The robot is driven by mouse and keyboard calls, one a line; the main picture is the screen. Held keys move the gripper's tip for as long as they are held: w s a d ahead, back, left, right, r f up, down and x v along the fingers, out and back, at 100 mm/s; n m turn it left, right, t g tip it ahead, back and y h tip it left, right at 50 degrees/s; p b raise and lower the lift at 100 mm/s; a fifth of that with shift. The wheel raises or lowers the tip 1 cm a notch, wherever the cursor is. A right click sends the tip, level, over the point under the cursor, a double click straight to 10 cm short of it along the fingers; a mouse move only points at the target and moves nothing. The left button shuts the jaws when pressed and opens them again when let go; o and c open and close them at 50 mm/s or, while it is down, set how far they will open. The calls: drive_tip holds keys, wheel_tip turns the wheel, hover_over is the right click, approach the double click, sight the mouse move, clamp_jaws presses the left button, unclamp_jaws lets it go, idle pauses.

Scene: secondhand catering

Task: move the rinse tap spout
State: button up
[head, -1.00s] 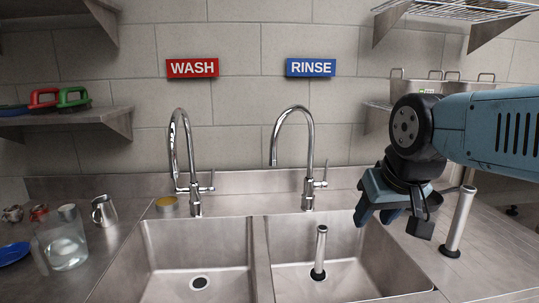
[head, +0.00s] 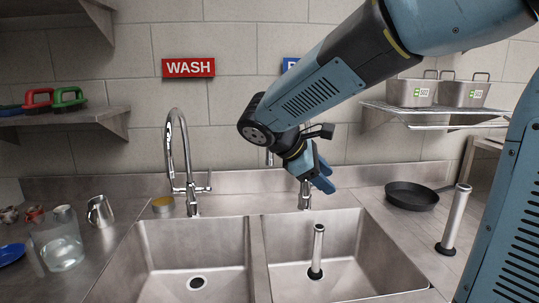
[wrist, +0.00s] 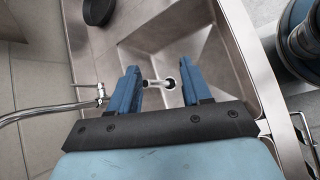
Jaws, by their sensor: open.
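The rinse tap (head: 304,196) stands behind the right-hand basin in the head view. My arm hides most of its curved spout; a short piece of the spout (head: 269,158) shows left of my wrist. My gripper (head: 324,178) is in front of the tap's upper part, angled down to the right. In the wrist view my gripper (wrist: 159,68) is open, with a gap between its blue fingers. A chrome tap spout (wrist: 42,113), apparently the rinse tap's, lies left of the fingers, outside the gap.
The wash tap (head: 188,165) stands at left. A steel standpipe (head: 317,252) rises in the right basin (head: 350,235) and shows far below between my fingers. Another tube (head: 454,222) and a black pan (head: 411,195) are on the right worktop. A wire shelf (head: 430,113) holds steel containers.

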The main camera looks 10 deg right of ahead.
drive_tip(key=w+a+n+t+h, duration=0.35)
drive_tip(key=w+a+n, duration=0.3)
drive_tip(key=a, duration=0.45)
drive_tip(key=n+t+h, duration=0.3)
drive_tip(key=n+t, duration=0.1)
approach(267, 154)
drive_tip(key=shift+y, duration=0.25)
drive_tip(key=x, duration=1.1)
drive_tip(key=shift+r, duration=0.15)
clamp_jaws()
drive_tip(key=shift+a, duration=0.1)
